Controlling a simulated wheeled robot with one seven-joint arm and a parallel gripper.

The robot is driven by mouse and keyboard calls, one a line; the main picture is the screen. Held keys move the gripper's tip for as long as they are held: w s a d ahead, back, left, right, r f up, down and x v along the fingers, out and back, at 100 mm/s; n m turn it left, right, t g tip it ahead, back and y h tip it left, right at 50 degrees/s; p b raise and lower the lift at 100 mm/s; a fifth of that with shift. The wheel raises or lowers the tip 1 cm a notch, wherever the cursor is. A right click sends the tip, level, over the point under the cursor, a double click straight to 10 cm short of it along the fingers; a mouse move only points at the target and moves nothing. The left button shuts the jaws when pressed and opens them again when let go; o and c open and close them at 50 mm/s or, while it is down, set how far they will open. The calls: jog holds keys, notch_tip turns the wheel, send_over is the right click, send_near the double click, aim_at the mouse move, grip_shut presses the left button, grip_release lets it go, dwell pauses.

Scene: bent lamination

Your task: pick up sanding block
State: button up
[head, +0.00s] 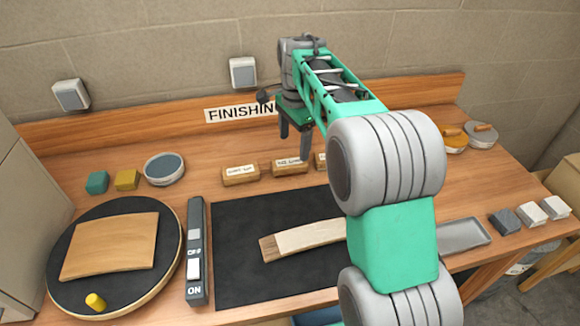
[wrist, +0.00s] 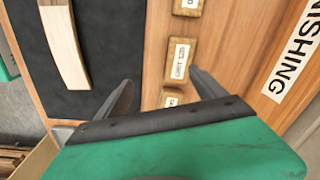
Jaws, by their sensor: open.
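A row of small wooden blocks with white labels stands along the back of the bench; the print is too small to read, so I cannot tell for sure which is the sanding block. In the head view there is a left block (head: 240,176), a middle block (head: 284,170) and a right one (head: 320,158) partly hidden by my arm. My gripper (head: 294,146) is open and empty above the middle block, fingers pointing down. In the wrist view, the middle block (wrist: 178,60) lies just beyond and between my fingertips (wrist: 162,79), apparently untouched.
A black mat (head: 235,235) with a curved wood strip (head: 305,238) lies in front. A round disc with a bent panel (head: 110,245) and a switch box (head: 196,250) are left. Teal (head: 97,182) and yellow (head: 126,179) blocks sit back left. Grey and white blocks (head: 530,213) are right.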

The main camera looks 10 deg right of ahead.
aim_at(289, 162)
jog(key=w+f+m, duration=0.2)
jog(key=w, duration=0.1)
jog(key=w+f+m, duration=0.1)
jog(key=w+f, duration=0.1)
jog(key=shift+w+d+m+g, duration=0.1)
jog(key=shift+d+m+g, duration=0.05)
jog(key=shift+m+g, duration=0.25)
jog(key=f, duration=0.4)
jog(key=f+p, duration=0.1)
jog(key=f, duration=0.2)
jog(key=shift+w+a+f+p, duration=0.15)
jog(key=shift+a+f+p, duration=0.05)
jog(key=shift+f+p, duration=0.15)
jog(key=shift+c, duration=0.4)
